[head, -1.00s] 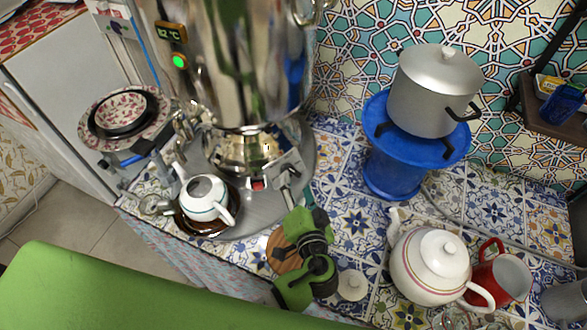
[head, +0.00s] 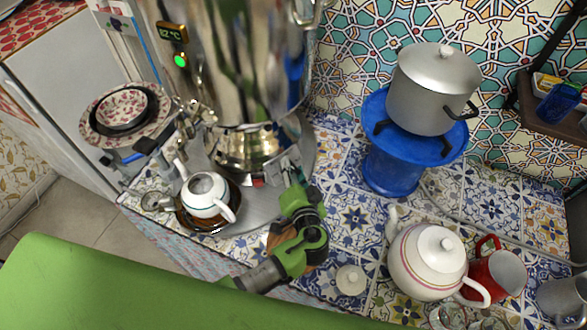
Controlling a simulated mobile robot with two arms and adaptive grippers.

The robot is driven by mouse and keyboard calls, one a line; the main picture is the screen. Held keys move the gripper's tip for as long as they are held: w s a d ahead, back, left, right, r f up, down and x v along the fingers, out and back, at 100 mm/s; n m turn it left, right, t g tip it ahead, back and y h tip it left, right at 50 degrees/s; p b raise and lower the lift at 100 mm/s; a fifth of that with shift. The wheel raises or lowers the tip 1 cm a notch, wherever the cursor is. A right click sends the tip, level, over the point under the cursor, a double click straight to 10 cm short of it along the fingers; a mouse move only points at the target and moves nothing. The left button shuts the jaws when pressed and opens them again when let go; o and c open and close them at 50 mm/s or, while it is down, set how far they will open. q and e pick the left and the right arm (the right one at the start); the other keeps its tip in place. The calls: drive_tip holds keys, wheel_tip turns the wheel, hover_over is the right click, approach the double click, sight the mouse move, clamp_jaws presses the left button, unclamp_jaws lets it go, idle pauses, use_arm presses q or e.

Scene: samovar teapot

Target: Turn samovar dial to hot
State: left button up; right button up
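The large shiny samovar (head: 235,70) stands at the upper middle on a round grey tray (head: 262,212). A small grey control box (head: 278,168) with a red spot sits low on its front; the dial itself is too small and partly hidden to read. A display (head: 172,32) with a green light beside the samovar seems to read 82 °C. My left gripper (head: 292,180), green and black, reaches up from below, its tips at or just in front of the box. I cannot tell whether they touch it or how far apart they are. My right gripper is out of view.
A small white teapot (head: 204,188) sits on a brown dish left of my gripper. A white lid (head: 351,280), large teapot (head: 430,265) and red mug (head: 497,275) stand right. A grey pot (head: 430,95) rests on a blue stand (head: 392,170). Tiles between are clear.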

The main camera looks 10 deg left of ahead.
use_arm(q)
drive_tip(key=shift+r+m+h+p, duration=0.15)
drive_tip(key=shift+m+h+p, duration=0.2)
drive_tip(key=shift+p, duration=0.3)
drive_tip(key=m+g+h+p, duration=0.1)
drive_tip(key=m+p, duration=0.1)
drive_tip(key=p, duration=0.2)
drive_tip(key=m+g+h+p, duration=0.1)
drive_tip(key=m+p, duration=0.2)
drive_tip(key=m+g+h+p, duration=0.1)
drive_tip(key=m+p, duration=0.1)
drive_tip(key=p, duration=0.2)
drive_tip(key=shift+a+r+m+p, duration=0.1)
drive_tip(key=shift+r+m+p, duration=0.15)
drive_tip(key=shift+r+p, duration=0.1)
drive_tip(key=shift+w+f+m+g+h+p, duration=0.1)
drive_tip(key=shift+f+m+g+h+p, duration=0.25)
drive_tip(key=shift+m+p, duration=0.35)
drive_tip(key=shift+m+g+p, duration=0.3)
drive_tip(key=shift+m+g, duration=0.35)
drive_tip(key=shift+m, duration=0.25)
drive_tip(key=o, duration=1.1)
drive_tip(key=shift+o, duration=0.2)
